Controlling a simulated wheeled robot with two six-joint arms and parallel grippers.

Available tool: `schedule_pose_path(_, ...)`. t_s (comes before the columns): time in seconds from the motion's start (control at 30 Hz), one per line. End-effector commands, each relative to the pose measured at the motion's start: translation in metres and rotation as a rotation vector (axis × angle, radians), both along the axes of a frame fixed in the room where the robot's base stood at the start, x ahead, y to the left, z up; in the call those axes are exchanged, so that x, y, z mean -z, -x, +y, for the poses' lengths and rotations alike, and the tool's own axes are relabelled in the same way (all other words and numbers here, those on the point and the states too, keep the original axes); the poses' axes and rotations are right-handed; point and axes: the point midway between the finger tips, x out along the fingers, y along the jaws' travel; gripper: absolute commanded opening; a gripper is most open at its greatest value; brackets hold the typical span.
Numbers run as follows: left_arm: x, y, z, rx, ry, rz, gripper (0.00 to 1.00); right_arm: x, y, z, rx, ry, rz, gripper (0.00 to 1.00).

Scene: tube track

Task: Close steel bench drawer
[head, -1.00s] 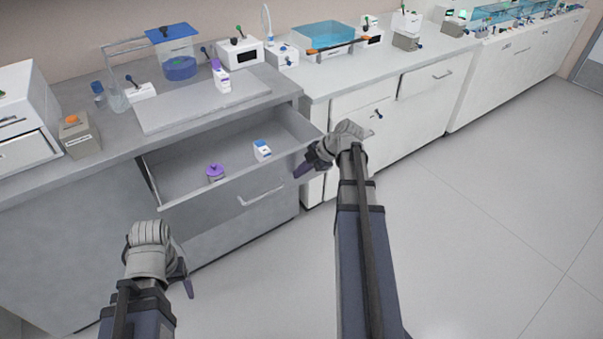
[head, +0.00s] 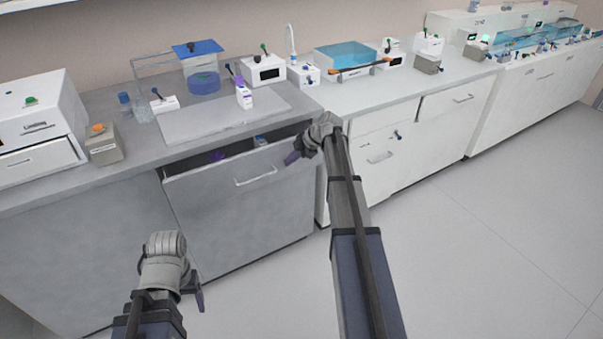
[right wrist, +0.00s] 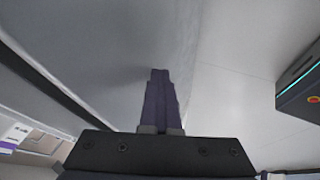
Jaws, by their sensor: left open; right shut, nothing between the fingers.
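The steel bench drawer (head: 213,192) stands slightly open under the grey worktop, with a narrow gap along its top. A purple-capped item (head: 217,156) and a blue-and-white box (head: 260,141) show partly through the gap; the front hides the rest. The bar handle (head: 256,177) is on the drawer front. My right gripper (head: 291,158) is shut and empty at the right end of the drawer front, seemingly against it; in the right wrist view its fingers (right wrist: 160,100) lie over a grey panel. My left gripper (head: 196,290) is open and low in front of the bench, apart from the drawer.
The worktop (head: 90,180) carries a steel board (head: 195,125), a blue-lidded tank (head: 201,75), and a white box with a small drawer (head: 40,125). White cabinets (head: 400,150) stand to the right. The floor (head: 480,240) at right is clear.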

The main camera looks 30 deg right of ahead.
Motion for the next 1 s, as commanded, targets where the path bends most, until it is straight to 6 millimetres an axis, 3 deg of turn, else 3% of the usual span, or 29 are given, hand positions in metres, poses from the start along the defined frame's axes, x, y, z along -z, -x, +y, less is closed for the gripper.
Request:
schedule_pose_path(0.03,0.000,0.000,0.000,0.000,0.000,0.000,0.72,0.000,-0.017,-0.001,-0.002,0.001,-0.001,0.00)
schedule_pose_path(0.1,0.000,0.000,0.000,0.000,0.000,0.000,0.72,0.000,-0.031,-0.001,-0.001,0.000,0.000,0.00)
schedule_pose_path(0.4,0.000,0.000,0.000,0.000,0.000,0.000,0.72,0.000,-0.071,0.001,0.000,0.001,-0.001,0.00)
schedule_pose_path(1.0,0.000,0.000,0.000,0.000,0.000,0.000,0.72,-0.001,-0.084,0.003,0.002,-0.001,-0.006,0.00)
